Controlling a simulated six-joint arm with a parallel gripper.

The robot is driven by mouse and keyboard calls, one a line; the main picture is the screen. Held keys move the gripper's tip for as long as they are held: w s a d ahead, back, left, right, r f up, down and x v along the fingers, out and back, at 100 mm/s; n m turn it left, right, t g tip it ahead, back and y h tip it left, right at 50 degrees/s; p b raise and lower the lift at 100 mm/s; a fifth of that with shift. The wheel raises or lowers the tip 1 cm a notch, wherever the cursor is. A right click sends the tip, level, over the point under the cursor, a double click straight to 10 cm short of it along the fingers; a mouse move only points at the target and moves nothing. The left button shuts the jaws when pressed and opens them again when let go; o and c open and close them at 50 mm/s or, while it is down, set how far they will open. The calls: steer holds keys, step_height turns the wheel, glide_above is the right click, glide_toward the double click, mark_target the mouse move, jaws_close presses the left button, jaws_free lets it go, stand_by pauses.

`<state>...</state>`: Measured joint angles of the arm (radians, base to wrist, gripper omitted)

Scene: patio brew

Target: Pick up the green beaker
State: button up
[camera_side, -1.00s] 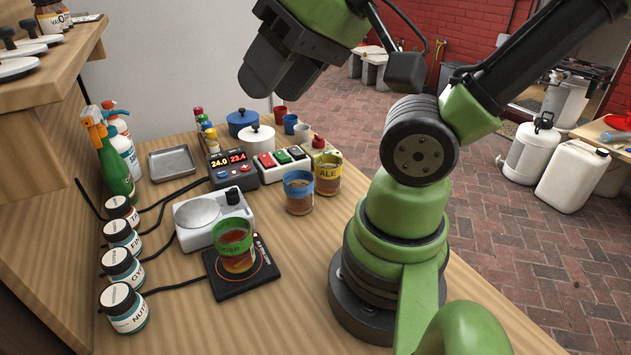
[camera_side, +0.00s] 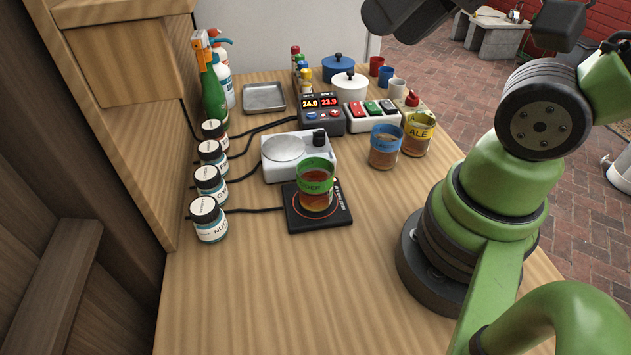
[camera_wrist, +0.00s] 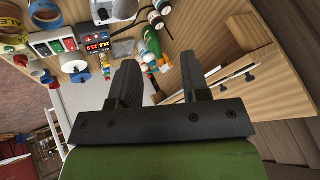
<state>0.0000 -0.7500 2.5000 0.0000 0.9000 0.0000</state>
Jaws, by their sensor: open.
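The green beaker (camera_side: 315,183) has a green band with lettering and holds amber-brown liquid. In the side view it stands upright on a black square plate (camera_side: 293,213) near the middle of the bench. I cannot make it out in the wrist view. My gripper (camera_wrist: 160,80) shows in the wrist view with its two dark fingers wide apart and nothing between them. In the side view only a dark part of its end shows at the top edge, high above the bench and well away from the beaker; the fingertips are out of frame there.
A white scale (camera_side: 283,150) stands just behind the beaker. A blue-banded beaker (camera_side: 385,150) and a yellow-banded beaker (camera_side: 418,137) stand to its right. Several lidded jars (camera_side: 208,215) line the left side. The front of the bench (camera_side: 300,300) is clear.

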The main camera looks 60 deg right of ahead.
steer(key=shift+o, duration=0.4)
steer(key=o, duration=0.9)
steer(key=shift+c, duration=0.2)
steer(key=shift+w, duration=0.1)
steer(key=n+g+h, duration=0.2)
steer(key=n+g, duration=0.5)
steer(key=n, duration=0.4)
glide_above(315, 170)
steer(key=s+a, duration=0.1)
steer(key=a, duration=0.2)
step_height(315, 170, down, 19)
steer(key=shift+s+d+f, duration=0.1)
steer(key=shift+d+f, duration=0.05)
steer(key=shift+f, duration=0.85)
steer(key=shift+s+d+f, duration=0.1)
steer(key=shift+f, duration=0.85)
steer(key=shift+s+d+f, duration=0.1)
steer(key=shift+d+f, duration=0.05)
steer(key=shift+f, duration=0.85)
